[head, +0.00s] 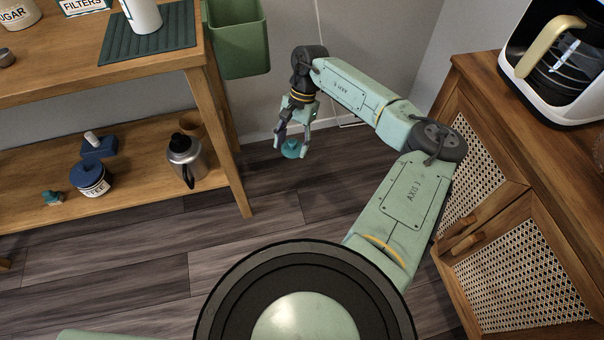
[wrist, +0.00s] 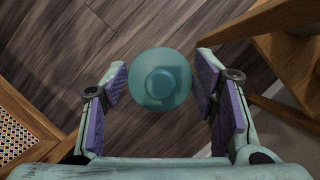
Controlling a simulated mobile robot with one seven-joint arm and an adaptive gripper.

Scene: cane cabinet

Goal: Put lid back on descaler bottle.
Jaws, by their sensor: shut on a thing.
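A round teal lid (head: 291,150) with a raised centre hangs in the fingers of my gripper (head: 293,138), above the floor between the wooden table and the cane cabinet. In the wrist view the lid (wrist: 161,80) lies between the two purple-padded fingers of my gripper (wrist: 161,88), which is shut on it. A white bottle (head: 143,14), likely the descaler bottle, stands on a dark green ribbed mat (head: 170,48) on the table top. Its upper part is cut off by the picture edge, so its mouth and label are hidden.
A green bin (head: 240,50) hangs at the right end of the wooden table (head: 160,66), between bottle and gripper. The lower shelf (head: 140,185) holds a steel flask (head: 184,158) and jars. The cane cabinet (head: 530,275) with a coffee maker (head: 555,65) stands right. Open floor lies between.

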